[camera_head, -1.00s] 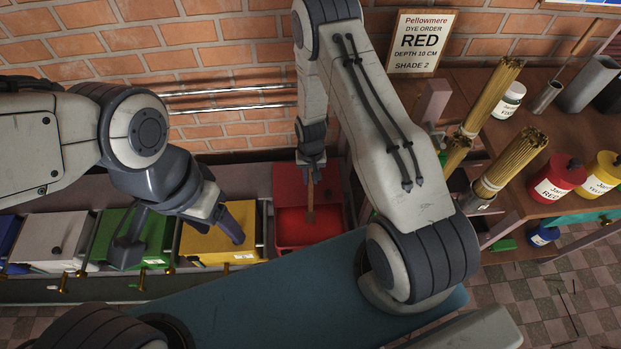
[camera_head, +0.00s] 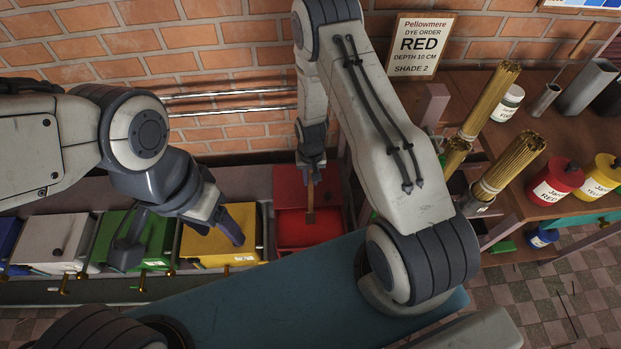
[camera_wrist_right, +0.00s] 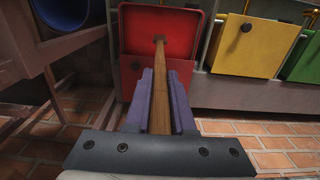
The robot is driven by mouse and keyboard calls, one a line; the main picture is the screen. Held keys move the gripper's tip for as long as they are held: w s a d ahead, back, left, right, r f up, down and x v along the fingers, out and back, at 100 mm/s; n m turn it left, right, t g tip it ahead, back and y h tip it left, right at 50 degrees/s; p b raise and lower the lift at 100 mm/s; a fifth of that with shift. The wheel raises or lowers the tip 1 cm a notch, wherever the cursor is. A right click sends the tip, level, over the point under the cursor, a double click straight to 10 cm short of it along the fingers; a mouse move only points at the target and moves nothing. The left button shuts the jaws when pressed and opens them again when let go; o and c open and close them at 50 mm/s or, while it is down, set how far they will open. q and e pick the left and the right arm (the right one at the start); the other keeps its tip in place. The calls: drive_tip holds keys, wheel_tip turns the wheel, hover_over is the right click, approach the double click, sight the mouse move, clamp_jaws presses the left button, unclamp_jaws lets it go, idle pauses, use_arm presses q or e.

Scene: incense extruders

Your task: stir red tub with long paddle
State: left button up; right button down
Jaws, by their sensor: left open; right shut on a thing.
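The red tub (camera_head: 318,232) stands open at the right end of a row of tubs, with red inside. My right gripper (camera_head: 311,170) is above its back part, shut on the wooden long paddle (camera_head: 310,205). The paddle points down into the red tub. In the right wrist view the paddle (camera_wrist_right: 160,85) runs between the purple fingers (camera_wrist_right: 160,110) toward the red tub (camera_wrist_right: 130,75), where its far end meets the red interior. I cannot tell how deep the end sits. My left gripper (camera_head: 183,240) is open and empty over the green and yellow tubs.
Lidded yellow (camera_head: 222,245), green (camera_head: 112,225) and white (camera_head: 55,240) tubs stand left of the red one. A sign reading RED, depth 10 cm, shade 2 (camera_head: 421,45) leans at the wall. Incense bundles (camera_head: 510,160) and jars crowd the bench at right.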

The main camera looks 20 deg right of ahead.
idle(0.4)
wheel_tip(320, 180, up, 7)
drive_tip(key=p, duration=0.5)
